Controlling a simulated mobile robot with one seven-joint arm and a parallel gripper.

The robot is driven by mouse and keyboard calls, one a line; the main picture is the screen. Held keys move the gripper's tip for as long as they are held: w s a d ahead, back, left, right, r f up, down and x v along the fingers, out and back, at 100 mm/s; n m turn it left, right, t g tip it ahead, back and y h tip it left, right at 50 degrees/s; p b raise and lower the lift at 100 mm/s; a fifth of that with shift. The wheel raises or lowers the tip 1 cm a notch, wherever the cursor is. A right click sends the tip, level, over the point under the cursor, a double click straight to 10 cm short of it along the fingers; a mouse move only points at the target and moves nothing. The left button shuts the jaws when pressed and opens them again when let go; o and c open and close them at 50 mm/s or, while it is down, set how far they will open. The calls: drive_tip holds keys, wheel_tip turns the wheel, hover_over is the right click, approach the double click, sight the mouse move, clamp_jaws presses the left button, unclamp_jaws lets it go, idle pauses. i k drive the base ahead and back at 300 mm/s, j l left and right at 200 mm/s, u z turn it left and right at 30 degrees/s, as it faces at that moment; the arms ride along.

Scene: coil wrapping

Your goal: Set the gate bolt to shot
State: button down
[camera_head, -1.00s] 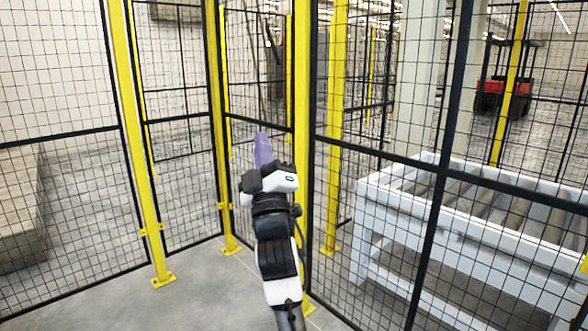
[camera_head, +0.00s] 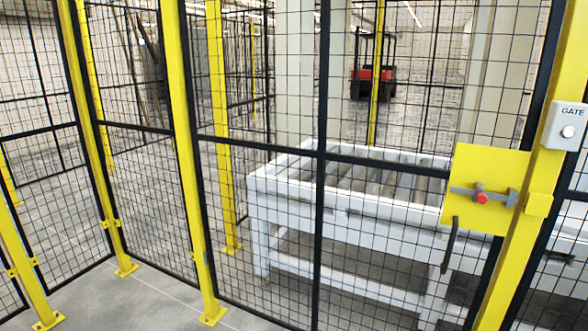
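The gate bolt (camera_head: 481,197) is a grey sliding bar with a red knob. It is mounted on a yellow plate (camera_head: 490,163) at the right of the head view. The bar lies level, and its right end stops short of the yellow gate post's bracket (camera_head: 538,205), as far as I can tell. A black pull handle (camera_head: 450,245) hangs below the plate on the mesh gate panel. My gripper is out of the picture now, so its fingers cannot be seen.
A grey box labelled GATE (camera_head: 566,125) with a round button sits on the yellow post at the right. Behind the mesh stands a white roller conveyor (camera_head: 343,198), with a red forklift (camera_head: 372,82) farther back. Bare floor (camera_head: 150,305) shows at the lower left.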

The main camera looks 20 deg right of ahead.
sight(481, 197)
drive_tip(key=l+z, duration=0.15)
drive_tip(key=z, duration=1.45)
